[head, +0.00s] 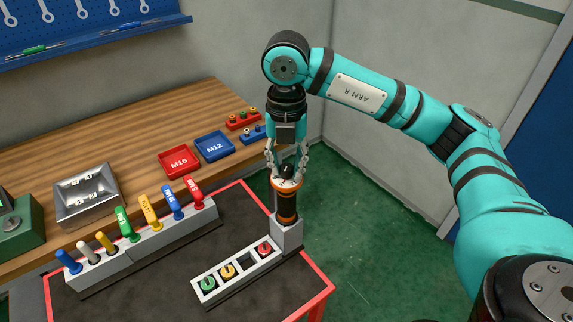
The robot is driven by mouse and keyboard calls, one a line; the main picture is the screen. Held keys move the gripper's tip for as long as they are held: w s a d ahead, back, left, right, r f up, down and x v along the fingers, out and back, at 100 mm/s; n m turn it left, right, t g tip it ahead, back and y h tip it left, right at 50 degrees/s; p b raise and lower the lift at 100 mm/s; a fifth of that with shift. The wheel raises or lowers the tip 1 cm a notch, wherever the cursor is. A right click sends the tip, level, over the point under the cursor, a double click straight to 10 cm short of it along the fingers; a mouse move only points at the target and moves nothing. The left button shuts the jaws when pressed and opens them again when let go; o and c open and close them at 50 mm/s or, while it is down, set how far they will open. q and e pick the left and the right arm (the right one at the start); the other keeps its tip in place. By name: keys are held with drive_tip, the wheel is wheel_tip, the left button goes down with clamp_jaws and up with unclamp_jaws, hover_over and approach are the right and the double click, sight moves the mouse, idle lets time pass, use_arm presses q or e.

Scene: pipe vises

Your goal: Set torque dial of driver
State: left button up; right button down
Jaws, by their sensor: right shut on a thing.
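The driver (287,208), black with orange bands, stands upright in a grey holder (288,238) at the right corner of the red-edged table. A black knob with an orange-and-white ring (286,184), which looks like its torque dial, is on top. My right gripper (287,172) points straight down over the driver, its fingers shut around the black knob at the top. The dial's markings are too small to read. My left gripper is not in view.
A grey block (252,262) with green, yellow and red round pieces and one empty slot lies before the driver. A rack (150,247) of colored-handled tools stands left. Red (179,162) and blue (214,146) trays and a metal box (88,197) sit on the wooden bench.

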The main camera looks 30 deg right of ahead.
drive_tip(key=shift+f+n+b, duration=0.2)
drive_tip(key=shift+n+b, duration=0.75)
drive_tip(key=shift+n, duration=0.25)
drive_tip(key=n+b, duration=0.2)
drive_tip(key=n, duration=0.1)
drive_tip(key=shift+r+n, duration=0.1)
drive_tip(key=shift+n, duration=0.2)
drive_tip(key=n+b, duration=0.1)
drive_tip(key=n, duration=0.3)
drive_tip(key=shift+n, duration=0.3)
drive_tip(key=n, duration=0.4)
drive_tip(key=shift+b, duration=0.4)
drive_tip(key=n, duration=0.5)
drive_tip(key=shift+r+b, duration=0.1)
drive_tip(key=shift+b, duration=0.2)
drive_tip(key=n, duration=0.4)
drive_tip(key=shift+n, duration=0.3)
drive_tip(key=n, duration=0.4)
drive_tip(key=shift+b, duration=0.3)
drive_tip(key=n, duration=0.5)
drive_tip(key=shift+n, duration=0.4)
